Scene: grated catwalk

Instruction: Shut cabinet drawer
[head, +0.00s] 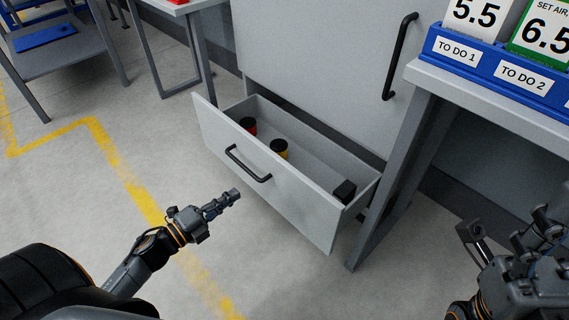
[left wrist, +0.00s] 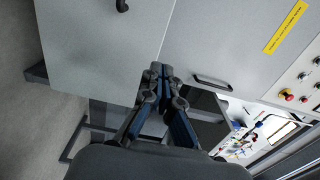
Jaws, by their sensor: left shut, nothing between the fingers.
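The cabinet drawer (head: 280,172) stands pulled out at the bottom of the grey cabinet (head: 315,60) in the head view. Its light grey front has a black bar handle (head: 247,163). Inside are a red and black can (head: 248,126), a yellow and black can (head: 279,149) and a small black block (head: 345,191). My left gripper (head: 236,194) is shut and empty, in front of the drawer and left of its handle's lower end, apart from it. In the left wrist view the shut fingers (left wrist: 161,70) show before grey panels. My right gripper (head: 503,228) looks open and empty at the lower right.
A workbench (head: 490,95) with a blue card rack (head: 500,70) stands right of the drawer, its slanted grey leg (head: 390,190) near the drawer's right end. Another bench (head: 60,60) stands far left. The floor before the drawer is clear, with yellow lines (head: 125,165).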

